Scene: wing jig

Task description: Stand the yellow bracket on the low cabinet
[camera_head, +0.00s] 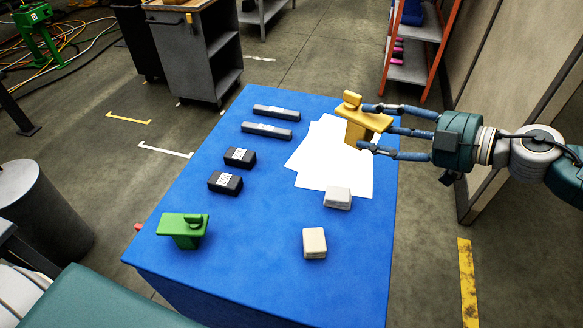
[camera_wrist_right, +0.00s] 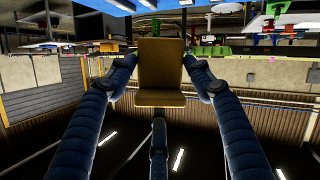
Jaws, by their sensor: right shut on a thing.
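The yellow bracket (camera_head: 362,119) shows over the white sheets at the right of the blue-topped table. It has a flat plate, a block below and a small knob on top. My right gripper (camera_head: 374,127) reaches in from the right with its blue fingers closed around it. In the right wrist view the bracket (camera_wrist_right: 162,72) sits between the fingers, and it appears clear of the surface. The blue table (camera_head: 280,190) is a low, box-like body. A grey cabinet (camera_head: 197,58) with open shelves stands behind it. I cannot tell which is the low cabinet. My left gripper is not in view.
On the blue top are a green bracket (camera_head: 183,229), dark grey bars (camera_head: 267,131), black labelled blocks (camera_head: 225,182), pale blocks (camera_head: 314,243) and white sheets (camera_head: 345,176). A grey bin (camera_head: 38,215) stands left. An orange-framed shelf (camera_head: 412,50) stands back right.

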